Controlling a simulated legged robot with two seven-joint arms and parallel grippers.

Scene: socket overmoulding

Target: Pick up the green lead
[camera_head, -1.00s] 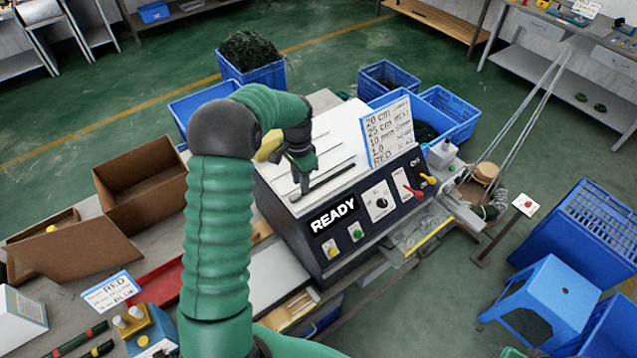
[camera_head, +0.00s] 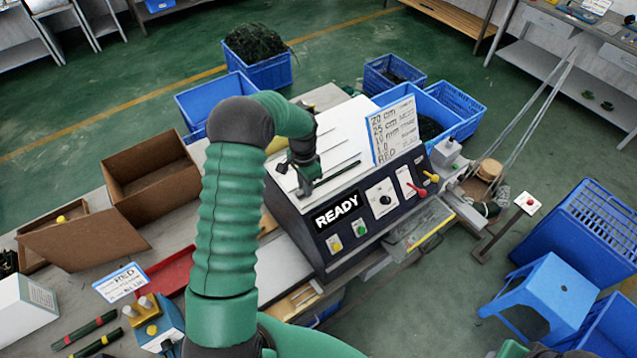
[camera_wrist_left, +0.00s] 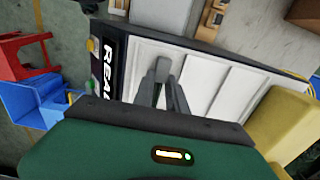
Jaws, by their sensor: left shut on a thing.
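A thin dark green lead (camera_head: 338,174) lies along the white sloping top of the black machine, behind the READY display. My left gripper (camera_head: 306,189) is down at the lead's left end, with its fingers shut on it. In the left wrist view my left fingers (camera_wrist_left: 163,88) are close together over the white top. The lead cannot be made out there; the gripper body covers that part. My right gripper is not in view.
The machine's front panel (camera_head: 375,205) has knobs and buttons, and a handwritten sign (camera_head: 394,131) stands on its top. Cardboard boxes (camera_head: 150,178), a red tray (camera_head: 165,272) and leads with coloured bands (camera_head: 84,328) lie on the bench at left. Blue crates (camera_head: 392,78) stand behind.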

